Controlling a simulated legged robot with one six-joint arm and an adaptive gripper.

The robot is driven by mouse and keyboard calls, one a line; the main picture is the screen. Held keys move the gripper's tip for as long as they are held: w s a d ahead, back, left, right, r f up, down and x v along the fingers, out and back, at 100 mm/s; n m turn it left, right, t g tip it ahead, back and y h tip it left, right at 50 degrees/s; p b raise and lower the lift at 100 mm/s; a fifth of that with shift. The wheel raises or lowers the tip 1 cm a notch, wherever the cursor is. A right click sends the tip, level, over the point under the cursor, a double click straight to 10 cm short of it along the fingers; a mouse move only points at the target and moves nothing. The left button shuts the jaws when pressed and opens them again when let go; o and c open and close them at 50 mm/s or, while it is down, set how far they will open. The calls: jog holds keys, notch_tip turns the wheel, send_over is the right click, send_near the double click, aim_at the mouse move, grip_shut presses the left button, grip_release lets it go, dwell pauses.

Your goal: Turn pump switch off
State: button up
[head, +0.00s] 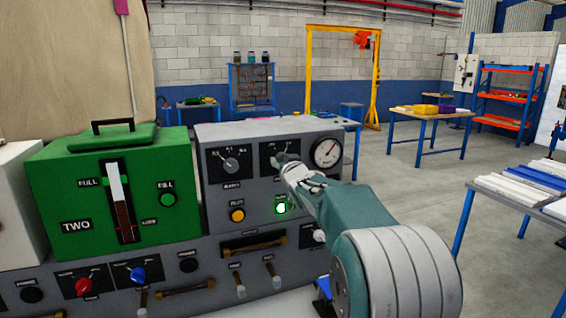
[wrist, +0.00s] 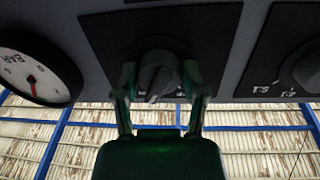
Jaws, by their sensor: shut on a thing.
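The grey rotary knob (wrist: 158,76), which I take to be the pump switch, sits on a dark plate on the grey panel (head: 212,138), left of the pressure gauge in the head view. The knob's pointer angle and label are hard to read. A green lamp (head: 281,208) below it is lit.
The pressure gauge (head: 327,153) is close right of my gripper. A second rotary knob (head: 231,165) and a yellow button (head: 237,215) are to the left. A green box (head: 70,190) stands farther left. Open floor lies right of the panel.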

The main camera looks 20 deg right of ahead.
jog(key=n, duration=0.6)
jog(key=shift+n, duration=0.3)
jog(key=n+y, duration=0.1)
jog(key=n, duration=0.4)
jog(key=shift+f+n+t, duration=0.1)
jog(key=shift+n+t, duration=0.3)
jog(key=o, duration=1.2)
jog(key=shift+w, duration=0.1)
jog(key=shift+c, duration=0.2)
jog(key=shift+s, duration=0.4)
jog(key=s+f, duration=0.1)
jog(key=s, duration=1)
jog(key=shift+a, duration=0.3)
